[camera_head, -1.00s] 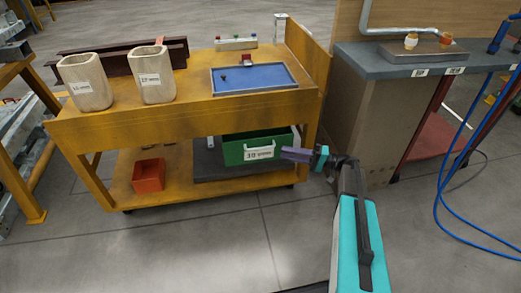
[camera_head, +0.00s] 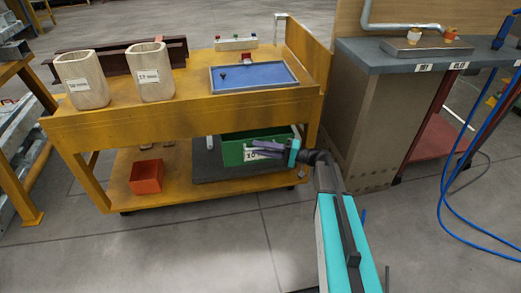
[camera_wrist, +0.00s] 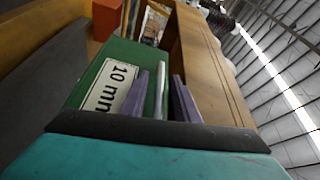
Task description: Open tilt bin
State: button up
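The green bin (camera_head: 233,142) sits on the lower shelf of the yellow cart, with a white label (camera_head: 250,155) on its front. The label reads "10 mm" in the wrist view (camera_wrist: 110,85). My gripper (camera_head: 256,147) is in front of the bin's front right side and hides part of the label and front. In the wrist view its two purple fingers (camera_wrist: 169,73) are apart. A pale grey bar (camera_wrist: 160,90) shows between them, beside the green front. I cannot tell whether the fingers touch the bar. The bin appears upright.
The yellow cart (camera_head: 110,127) has a blue tray (camera_head: 253,79) and two pale containers (camera_head: 150,75) on top. A dark slab (camera_head: 208,172) lies under the bin, and an orange box (camera_head: 146,178) stands to its left. A grey-topped bench (camera_head: 375,60) is close at right. The floor in front is clear.

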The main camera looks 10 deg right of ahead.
grip_shut()
jog(key=shift+a+f, duration=0.1)
jog(key=shift+a, duration=0.15)
